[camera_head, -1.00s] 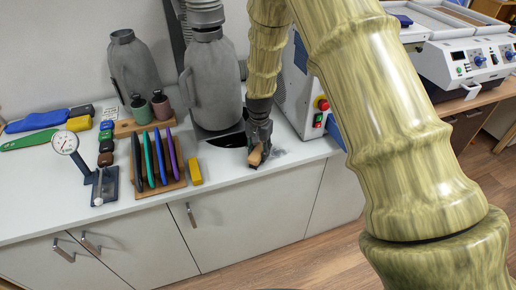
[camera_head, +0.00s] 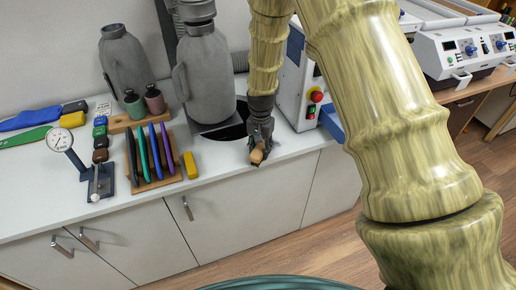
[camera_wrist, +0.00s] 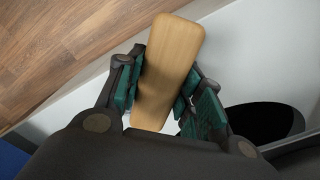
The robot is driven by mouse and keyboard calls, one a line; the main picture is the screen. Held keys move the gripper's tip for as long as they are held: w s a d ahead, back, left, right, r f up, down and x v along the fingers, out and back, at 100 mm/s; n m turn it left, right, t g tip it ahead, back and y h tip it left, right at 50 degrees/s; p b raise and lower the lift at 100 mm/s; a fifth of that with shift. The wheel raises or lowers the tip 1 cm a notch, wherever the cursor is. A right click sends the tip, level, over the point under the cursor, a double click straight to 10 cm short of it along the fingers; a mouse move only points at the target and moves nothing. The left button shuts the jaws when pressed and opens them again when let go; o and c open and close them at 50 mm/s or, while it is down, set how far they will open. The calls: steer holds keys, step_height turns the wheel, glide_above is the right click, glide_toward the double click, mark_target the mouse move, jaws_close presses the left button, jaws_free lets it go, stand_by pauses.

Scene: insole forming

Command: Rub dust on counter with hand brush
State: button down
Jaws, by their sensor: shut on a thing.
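The hand brush shows as a tan wooden handle (camera_head: 257,156) at the counter's front edge in the head view. In the wrist view the wooden piece (camera_wrist: 168,65) stands lengthwise between the green-padded fingers. My gripper (camera_head: 260,147) is shut on it; the fingers also show in the wrist view (camera_wrist: 163,92). The bristles are hidden, so I cannot tell whether they touch the counter. The white counter (camera_head: 228,160) runs below. I cannot make out dust on it now.
A dark round opening (camera_head: 228,131) lies just left of my gripper, under a grey machine (camera_head: 206,75). A white cabinet with a red button (camera_head: 316,96) stands to the right. A yellow block (camera_head: 190,165) and a tool rack (camera_head: 152,183) stand left.

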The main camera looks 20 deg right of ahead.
steer(key=shift+w+a, duration=0.1)
steer(key=shift+w, duration=3.9)
steer(key=shift+d, duration=0.75)
steer(key=shift+s+d+p, duration=0.1)
steer(key=shift+s+p, duration=0.6)
steer(key=shift+s, duration=1.4)
steer(key=shift+s+d+r+p, duration=0.1)
steer(key=shift+s+p, duration=0.45)
steer(key=shift+s, duration=1.4)
steer(key=shift+w+d, duration=0.1)
steer(key=shift+d, duration=0.6)
steer(key=shift+w, duration=2.05)
steer(key=shift+w+a+f+b, duration=0.1)
steer(key=shift+w+b, duration=0.05)
steer(key=shift+w, duration=0.8)
steer(key=shift+w+a+f+b, duration=0.1)
steer(key=shift+w+b, duration=0.05)
steer(key=shift+w, duration=0.75)
steer(key=shift+d, duration=0.1)
